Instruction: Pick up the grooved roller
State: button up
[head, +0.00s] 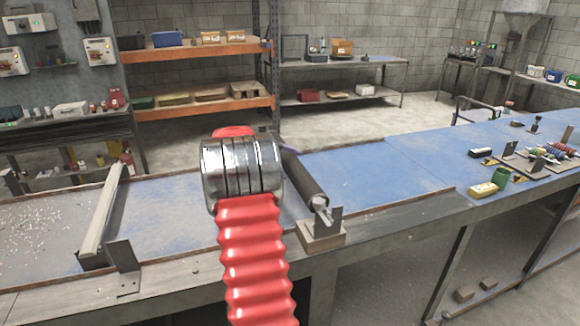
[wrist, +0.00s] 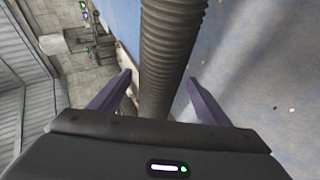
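The grooved roller (head: 305,182) is a dark cylinder lying across the blue bench top, just right of my red ribbed arm. Its near end has a metal tip at an upright bracket (head: 330,222) on a block. My arm hides part of its far end. In the wrist view the roller (wrist: 172,45) is dark grey with close ring grooves and runs between the fingers. My gripper (wrist: 160,76) is open, with one dark purple finger on each side and visible gaps to the roller. My gripper is mostly hidden behind my wrist in the head view.
A pale bar (head: 104,208) with a bracket (head: 123,262) crosses the bench at left, beside scattered pale bits. A green cup (head: 501,177), a yellow block (head: 483,190) and small parts stand at right. The blue top (head: 375,172) right of the roller is clear. Shelves stand behind.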

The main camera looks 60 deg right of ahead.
jog(key=shift+f, duration=0.1)
grip_shut()
dwell(0.8)
